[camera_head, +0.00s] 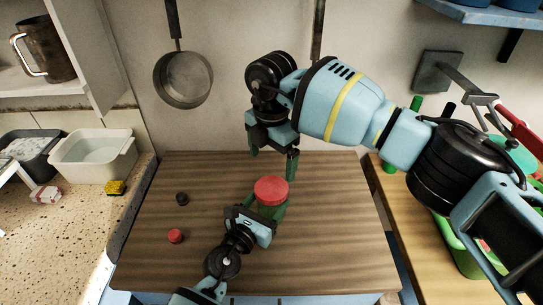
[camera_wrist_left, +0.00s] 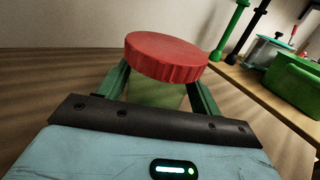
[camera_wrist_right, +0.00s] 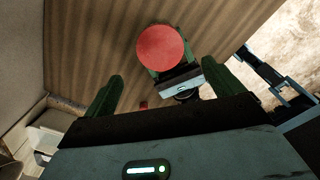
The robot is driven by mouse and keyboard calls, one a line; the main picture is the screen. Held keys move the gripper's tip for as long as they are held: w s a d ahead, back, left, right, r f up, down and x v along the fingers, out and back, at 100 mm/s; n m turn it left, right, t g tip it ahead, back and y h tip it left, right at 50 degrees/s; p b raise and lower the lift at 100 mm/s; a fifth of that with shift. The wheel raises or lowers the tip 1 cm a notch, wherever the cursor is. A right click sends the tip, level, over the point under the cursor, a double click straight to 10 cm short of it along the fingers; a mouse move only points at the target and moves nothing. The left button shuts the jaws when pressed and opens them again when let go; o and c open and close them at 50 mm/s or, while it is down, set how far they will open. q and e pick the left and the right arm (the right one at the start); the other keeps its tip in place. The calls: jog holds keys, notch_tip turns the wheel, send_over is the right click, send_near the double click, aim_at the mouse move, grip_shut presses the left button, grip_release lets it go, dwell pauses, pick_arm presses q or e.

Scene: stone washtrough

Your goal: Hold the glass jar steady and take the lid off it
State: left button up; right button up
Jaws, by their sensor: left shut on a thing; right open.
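The glass jar (camera_wrist_left: 155,92) stands on the wooden table with its red lid (camera_head: 271,190) on top. The lid also shows in the left wrist view (camera_wrist_left: 165,55) and the right wrist view (camera_wrist_right: 161,47). My left gripper (camera_head: 268,212) is shut on the jar body below the lid, one green finger on each side. My right gripper (camera_head: 272,165) is open and empty, above and behind the jar. In the right wrist view its fingers (camera_wrist_right: 163,92) are wide apart, and the lid shows beyond them. Most of the jar body is hidden by my left gripper and the lid.
A small red cap (camera_head: 176,236) and a small dark cap (camera_head: 181,198) lie on the table's left part. A pan (camera_head: 183,80) hangs on the wall behind. A white basin (camera_head: 95,158) and a yellow sponge (camera_head: 115,188) are at left. Green containers (camera_head: 462,245) stand at right.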

aim_at(271, 188)
jog(key=shift+f, duration=4.05)
jog(key=shift+c, duration=0.4)
